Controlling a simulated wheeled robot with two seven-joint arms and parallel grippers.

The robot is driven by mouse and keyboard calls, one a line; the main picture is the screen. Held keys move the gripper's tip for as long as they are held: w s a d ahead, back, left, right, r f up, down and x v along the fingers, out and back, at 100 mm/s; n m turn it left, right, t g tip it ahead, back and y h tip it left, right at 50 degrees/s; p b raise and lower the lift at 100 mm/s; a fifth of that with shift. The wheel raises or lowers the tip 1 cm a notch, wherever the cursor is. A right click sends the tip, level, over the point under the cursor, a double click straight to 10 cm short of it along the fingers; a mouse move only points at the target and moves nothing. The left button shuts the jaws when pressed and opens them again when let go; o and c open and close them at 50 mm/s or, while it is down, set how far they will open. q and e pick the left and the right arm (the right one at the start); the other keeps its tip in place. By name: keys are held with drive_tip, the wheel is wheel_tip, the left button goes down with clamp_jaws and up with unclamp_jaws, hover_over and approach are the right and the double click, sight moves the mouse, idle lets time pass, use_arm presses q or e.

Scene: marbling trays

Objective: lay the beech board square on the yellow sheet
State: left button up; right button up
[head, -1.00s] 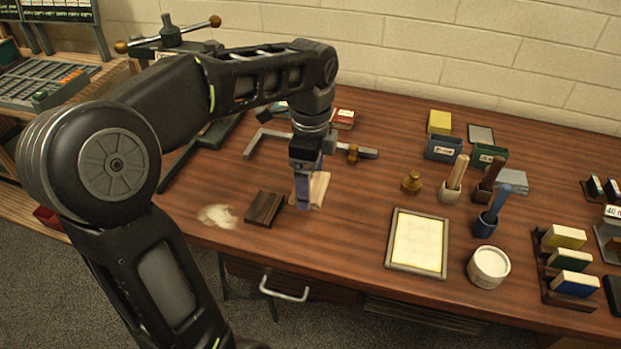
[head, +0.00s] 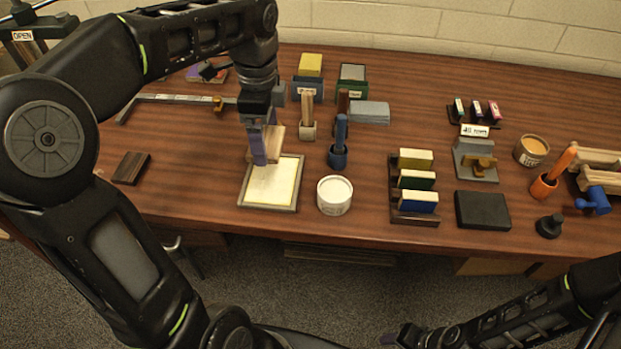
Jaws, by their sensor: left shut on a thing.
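The beech board (head: 277,143) is a pale wooden piece, held in my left gripper (head: 260,158). The gripper's purple-grey fingers are shut on it and hide part of it. The yellow sheet (head: 270,187) is pale yellow and lies inside a grey-brown framed tray (head: 267,208) near the front of the table. The board and fingertips overlap the tray's far left part in the picture; I cannot tell how high above the sheet they are. My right gripper (head: 397,336) is dark, low at the bottom edge, away from the table; its jaws are unclear.
A rack of coloured blocks (head: 413,218) is further right. A dark wooden block (head: 131,168) lies to the left, with clear table between it and the tray.

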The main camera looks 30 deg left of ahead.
use_arm(q)
drive_tip(key=shift+d, duration=0.2)
drive_tip(key=shift+a, duration=0.1)
drive_tip(key=shift+a, duration=0.1)
drive_tip(key=shift+f, duration=0.1)
hover_over(273, 179)
wheel_tip(273, 179, down, 6)
drive_tip(key=shift+a+f, duration=0.1)
drive_tip(key=shift+f, duration=1.8)
